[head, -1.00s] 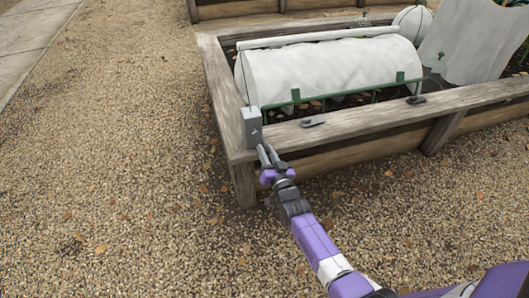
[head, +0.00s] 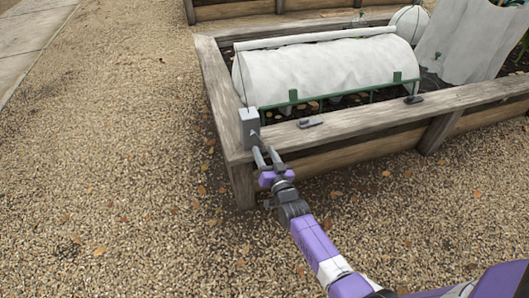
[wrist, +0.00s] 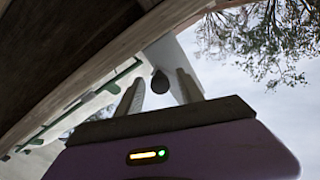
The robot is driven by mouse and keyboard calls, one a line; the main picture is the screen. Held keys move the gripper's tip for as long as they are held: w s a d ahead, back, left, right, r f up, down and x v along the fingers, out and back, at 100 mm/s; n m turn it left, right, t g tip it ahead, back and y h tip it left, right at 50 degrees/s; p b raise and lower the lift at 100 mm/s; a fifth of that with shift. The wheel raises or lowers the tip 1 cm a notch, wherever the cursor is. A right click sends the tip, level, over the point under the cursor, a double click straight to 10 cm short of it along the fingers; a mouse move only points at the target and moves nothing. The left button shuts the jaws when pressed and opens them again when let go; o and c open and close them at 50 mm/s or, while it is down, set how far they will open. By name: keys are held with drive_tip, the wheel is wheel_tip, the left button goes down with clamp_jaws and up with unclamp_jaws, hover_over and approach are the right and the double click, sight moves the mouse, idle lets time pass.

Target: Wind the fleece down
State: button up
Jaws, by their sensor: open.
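The white fleece (head: 325,72) is a rounded cover over the front of the raised bed, with a rolled white bar (head: 315,38) along its top. A green rail (head: 345,97) runs along its lower front edge. A grey box (head: 250,128) stands on the bed's near left corner. My gripper (head: 267,153) is open just below and in front of this box. In the wrist view, a dark round knob (wrist: 160,82) shows between the two spread fingers, below the pale box (wrist: 168,58). I cannot tell whether either finger touches the knob.
The wooden bed frame (head: 385,119) runs close beside my gripper. Small dark clips (head: 310,122) lie on its front board. A white round thing (head: 410,22) and a pale upright sheet (head: 455,45) stand behind right. Open gravel (head: 120,170) lies to the left.

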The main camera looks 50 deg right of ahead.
drive_tip(key=p+v, duration=0.2)
drive_tip(key=v, duration=0.5)
drive_tip(key=shift+s+p, duration=0.25)
drive_tip(key=shift+p, duration=0.05)
drive_tip(key=shift+a+f, duration=0.1)
drive_tip(key=shift+a, duration=0.05)
drive_tip(key=shift+c, duration=0.2)
